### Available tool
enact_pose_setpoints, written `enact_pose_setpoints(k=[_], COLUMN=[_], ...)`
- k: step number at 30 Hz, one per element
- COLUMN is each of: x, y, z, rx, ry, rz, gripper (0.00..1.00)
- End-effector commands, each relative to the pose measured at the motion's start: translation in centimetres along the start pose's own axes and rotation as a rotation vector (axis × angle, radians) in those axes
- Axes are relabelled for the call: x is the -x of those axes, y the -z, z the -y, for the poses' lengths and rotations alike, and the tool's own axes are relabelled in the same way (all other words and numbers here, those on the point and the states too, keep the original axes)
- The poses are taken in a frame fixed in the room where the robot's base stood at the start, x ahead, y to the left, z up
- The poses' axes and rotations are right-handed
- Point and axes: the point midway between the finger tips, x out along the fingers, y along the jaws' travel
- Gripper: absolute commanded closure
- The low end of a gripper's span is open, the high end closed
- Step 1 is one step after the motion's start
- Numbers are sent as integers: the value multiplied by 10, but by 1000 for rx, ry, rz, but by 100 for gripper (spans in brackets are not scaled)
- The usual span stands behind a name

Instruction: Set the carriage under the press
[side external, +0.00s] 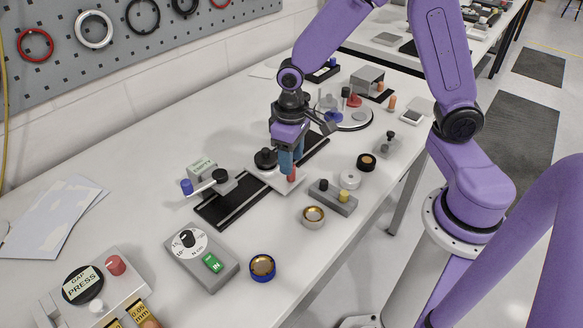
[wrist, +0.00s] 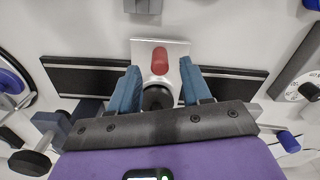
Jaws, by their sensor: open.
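The carriage (side external: 264,181) is a light metal plate with a red upright grip (side external: 291,174) and a round black knob (side external: 265,158). It sits on a long black rail (side external: 232,203), and the wrist view also shows the carriage (wrist: 179,50). My gripper (side external: 290,167) is low over the carriage. In the wrist view its blue fingers (wrist: 159,72) are apart, one on each side of the red grip and black knob, with a gap visible. A grey labelled block (side external: 202,172) with a lever and blue knob (side external: 187,187), apparently the press, stands beside the rail to the left of the carriage.
A grey dial box (side external: 205,260) and a box labelled GAP PRESS (side external: 83,285) stand at the front left. A grey block with buttons (side external: 333,197) and several round parts lie to the right. A round tray (side external: 345,118) is behind. The rail between carriage and lever block looks clear.

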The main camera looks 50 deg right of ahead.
Motion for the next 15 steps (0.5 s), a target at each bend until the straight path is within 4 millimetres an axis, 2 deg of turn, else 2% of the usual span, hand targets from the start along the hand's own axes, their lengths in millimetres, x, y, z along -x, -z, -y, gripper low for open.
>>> enact_pose_setpoints(k=[1,6,15], x=[-9,-28,-39], y=[-1,-1,0], z=[-1,0,0], rx=[-1,-1,1], ry=[-1,-1,0], rz=[5,3,0], gripper=[52,52,52])
